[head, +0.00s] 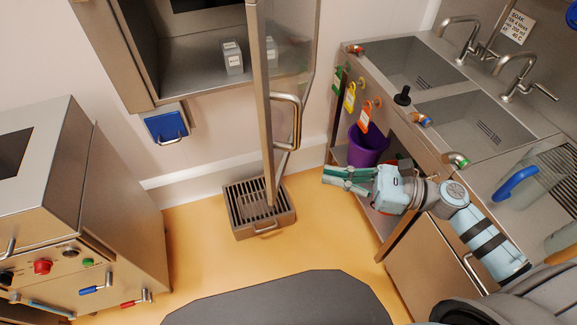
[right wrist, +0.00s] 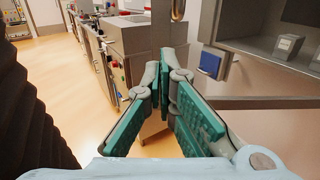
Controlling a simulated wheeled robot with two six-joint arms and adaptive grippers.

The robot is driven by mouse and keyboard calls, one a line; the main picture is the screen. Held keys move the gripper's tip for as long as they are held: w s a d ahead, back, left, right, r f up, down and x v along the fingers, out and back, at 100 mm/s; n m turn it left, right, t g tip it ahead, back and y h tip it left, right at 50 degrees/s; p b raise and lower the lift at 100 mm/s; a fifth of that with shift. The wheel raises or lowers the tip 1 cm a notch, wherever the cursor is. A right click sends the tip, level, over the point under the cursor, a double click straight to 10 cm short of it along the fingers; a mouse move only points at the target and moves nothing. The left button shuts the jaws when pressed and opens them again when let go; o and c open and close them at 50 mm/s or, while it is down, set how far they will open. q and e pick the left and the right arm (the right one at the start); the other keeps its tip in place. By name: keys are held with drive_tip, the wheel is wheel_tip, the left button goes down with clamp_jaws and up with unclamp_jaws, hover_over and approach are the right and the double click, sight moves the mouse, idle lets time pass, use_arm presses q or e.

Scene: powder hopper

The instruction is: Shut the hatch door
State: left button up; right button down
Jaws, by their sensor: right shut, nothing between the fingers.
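The hatch door (head: 258,90) stands open in the head view, its steel edge and see-through pane reaching out from the steel cabinet (head: 190,85). A bar handle (head: 288,122) is on its right side. The door's edge also shows in the right wrist view (right wrist: 171,32), beyond the fingertips. My right gripper (head: 326,176) is shut and empty, right of the door and apart from the handle in the head view, pointing left. Its green-padded fingers (right wrist: 160,72) meet in the wrist view. My left gripper is not in view.
A grated drain box (head: 262,222) is on the floor beneath the door. A sink counter (head: 400,75) and purple bin (head: 367,147) are at right. A control console (head: 105,190) is at left. Orange floor (head: 200,260) is clear between.

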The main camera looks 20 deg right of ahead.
sight(272, 165)
drive_tip(key=p+x, duration=0.1)
drive_tip(key=x, duration=0.7)
drive_tip(key=shift+w+a+r+p, duration=0.1)
drive_tip(key=shift+w+a+p, duration=0.15)
drive_tip(key=shift+a+p, duration=0.1)
drive_tip(key=shift+w+a, duration=0.3)
drive_tip(key=shift+a, duration=0.1)
